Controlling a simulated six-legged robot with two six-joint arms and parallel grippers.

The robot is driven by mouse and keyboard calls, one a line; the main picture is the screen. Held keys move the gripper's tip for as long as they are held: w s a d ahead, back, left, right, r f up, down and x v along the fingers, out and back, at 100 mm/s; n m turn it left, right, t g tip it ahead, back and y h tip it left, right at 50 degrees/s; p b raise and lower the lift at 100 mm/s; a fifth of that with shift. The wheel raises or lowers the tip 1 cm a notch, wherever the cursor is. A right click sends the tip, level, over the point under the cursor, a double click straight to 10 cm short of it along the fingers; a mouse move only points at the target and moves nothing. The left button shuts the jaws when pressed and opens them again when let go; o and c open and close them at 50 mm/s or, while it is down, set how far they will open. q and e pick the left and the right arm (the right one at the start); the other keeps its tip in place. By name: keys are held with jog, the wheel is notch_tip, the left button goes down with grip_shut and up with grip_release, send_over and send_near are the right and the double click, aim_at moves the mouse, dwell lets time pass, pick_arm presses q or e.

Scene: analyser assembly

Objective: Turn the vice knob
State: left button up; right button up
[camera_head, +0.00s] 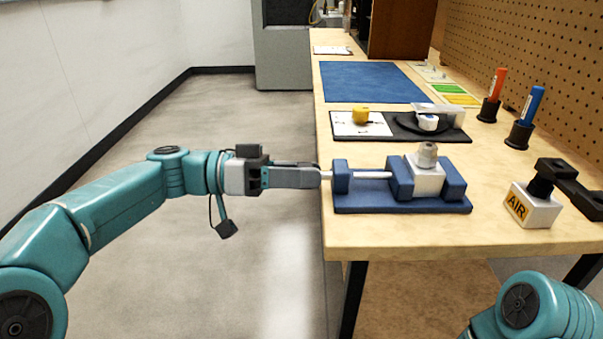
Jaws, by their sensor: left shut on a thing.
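The blue vice (400,209) sits at the left edge of the wooden table. Its metal screw (371,174) runs from the left end block to the jaws. The jaws stand around a white block with a grey rounded fitting (427,155) on top. My left gripper (318,178) reaches in from the left, level with the screw, and is shut at the screw's outer left end. The vice knob is hidden between the fingers.
A white block marked AIR (532,208) with a black fitting stands right of the vice. Behind the vice lie a black tray (453,134) with white parts and a yellow part (360,115). Red and blue markers (533,103) stand in holders. A blue mat (371,82) lies farther back.

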pick_arm(q)
jog(key=m, duration=0.7)
jog(key=shift+r, duration=0.1)
jog(key=m, duration=0.6)
jog(key=shift+s+m, duration=0.1)
jog(key=shift+m, duration=0.2)
dwell(0.4)
jog(key=o, duration=1)
jog(key=shift+o, duration=0.2)
jog(key=a, duration=1.6)
jog(key=shift+a+r, duration=0.2)
jog(key=shift+w, duration=0.2)
